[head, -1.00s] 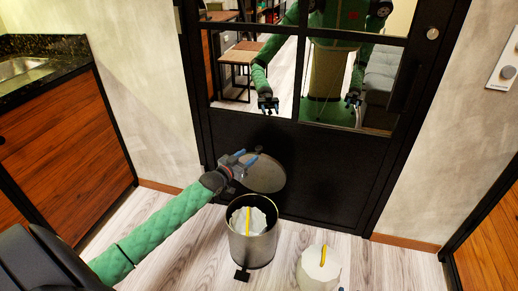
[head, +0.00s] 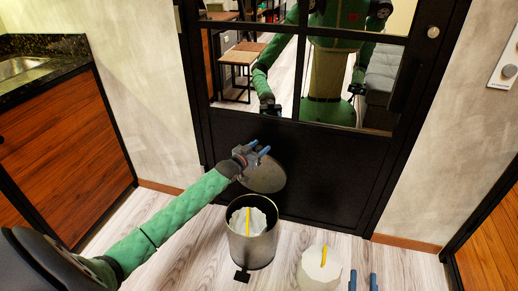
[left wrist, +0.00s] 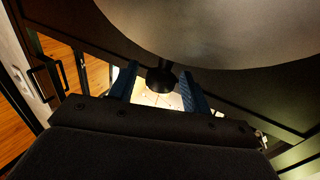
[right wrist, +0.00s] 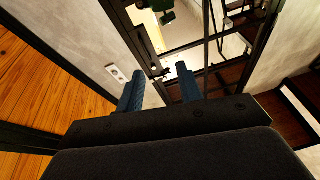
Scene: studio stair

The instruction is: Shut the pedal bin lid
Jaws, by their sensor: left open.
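The metal pedal bin (head: 253,248) stands on the floor before the black door, with a white liner and a yellow item inside. Its round lid (head: 268,180) is raised, tilted up at the bin's back. A dark pedal (head: 242,276) juts from the front base. My left gripper (head: 262,150) is open and empty at the lid's upper edge; contact cannot be told. In the left wrist view the lid (left wrist: 235,30) fills the top, above the fingers. My right gripper (head: 363,282) is open and empty at the bottom edge, right of the bin.
An off-white container (head: 318,274) with a yellow item stands right of the bin. The door (head: 330,185) is close behind, its panes showing my reflection. A wooden cabinet (head: 65,140) is at left, another (head: 490,240) at right.

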